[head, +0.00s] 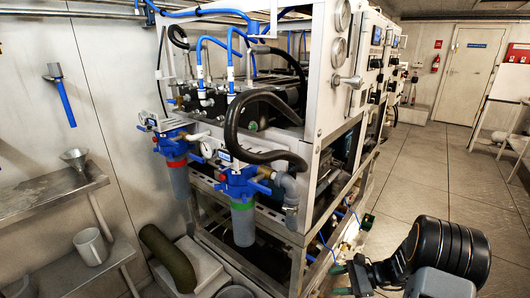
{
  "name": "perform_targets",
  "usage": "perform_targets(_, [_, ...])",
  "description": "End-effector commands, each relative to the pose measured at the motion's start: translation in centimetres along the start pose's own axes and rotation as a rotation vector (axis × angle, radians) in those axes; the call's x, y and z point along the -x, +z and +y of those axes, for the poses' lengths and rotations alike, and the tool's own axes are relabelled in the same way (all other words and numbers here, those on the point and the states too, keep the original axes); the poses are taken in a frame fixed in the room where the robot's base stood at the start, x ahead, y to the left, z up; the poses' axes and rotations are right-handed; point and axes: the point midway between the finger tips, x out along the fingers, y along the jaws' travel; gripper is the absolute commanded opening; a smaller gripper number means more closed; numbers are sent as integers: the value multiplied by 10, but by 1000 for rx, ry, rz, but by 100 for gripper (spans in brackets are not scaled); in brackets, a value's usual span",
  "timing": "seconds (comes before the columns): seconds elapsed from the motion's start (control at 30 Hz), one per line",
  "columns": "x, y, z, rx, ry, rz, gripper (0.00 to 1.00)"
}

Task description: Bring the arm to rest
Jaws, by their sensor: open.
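My arm comes in at the lower right of the head view, in front of the watermaker frame's lower right corner. My gripper (341,280) points left, with its two dark, green-tinged fingers apart and nothing seen between them. The watermaker (322,85) is a tall pale frame with hoses, gauges and a dark lower interior. Two filter housings, one with a red ring (177,175) and one with a green ring (243,220), hang at its front left. Whether the gripper touches the frame cannot be told.
A metal shelf (50,193) on the left holds a funnel (73,157), with a pale jug (91,247) below. Open tiled floor (440,180) runs right toward a door (466,80).

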Motion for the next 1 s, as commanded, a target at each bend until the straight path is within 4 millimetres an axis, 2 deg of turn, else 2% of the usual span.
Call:
perform_targets(0.03, [8, 49, -7, 82, 76, 52, 49])
perform_targets(0.2, [24, 159, 0, 382, 344, 252, 49])
perform_targets(0.4, [55, 264, 15, 768, 604, 493, 49])
perform_targets(0.5, [72, 305, 20, 950, 699, 605, 49])
perform_targets(0.6, [87, 337, 23, 1109, 770, 701, 49])
perform_targets(0.7, [99, 360, 25, 1235, 820, 778, 49])
perform_targets(0.83, [109, 378, 26, 1346, 860, 847, 49])
perform_targets(1.0, [113, 386, 27, 1399, 876, 881, 49])
